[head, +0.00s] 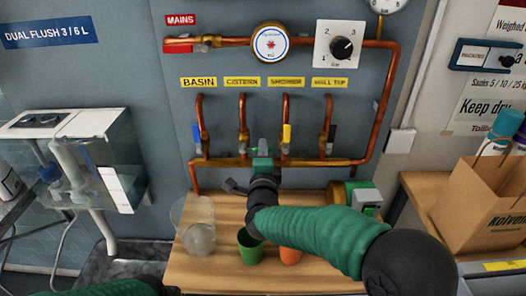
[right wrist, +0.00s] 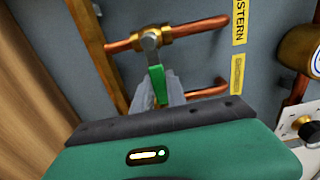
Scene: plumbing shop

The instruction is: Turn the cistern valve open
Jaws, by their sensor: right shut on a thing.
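The cistern valve (head: 243,148) is a brass valve on the copper pipe below the CISTERN label (head: 242,82). Its brass body shows in the right wrist view (right wrist: 151,38), with a green lever (right wrist: 157,84) standing across its pipe. My right gripper (right wrist: 161,98) is shut on the green lever, the fingers closed around its outer end. In the head view the right gripper (head: 262,158) is just right of the valve and partly hides it. My left arm shows only at the bottom left edge of the head view; its fingertips are not visible.
The basin valve with a blue lever (head: 196,136) is to the left; the shower valve with a yellow lever (head: 287,136) is close to the right. Below, a wooden bench (head: 220,275) holds a green cup (head: 250,248), an orange cup (head: 290,256) and clear containers (head: 199,238).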

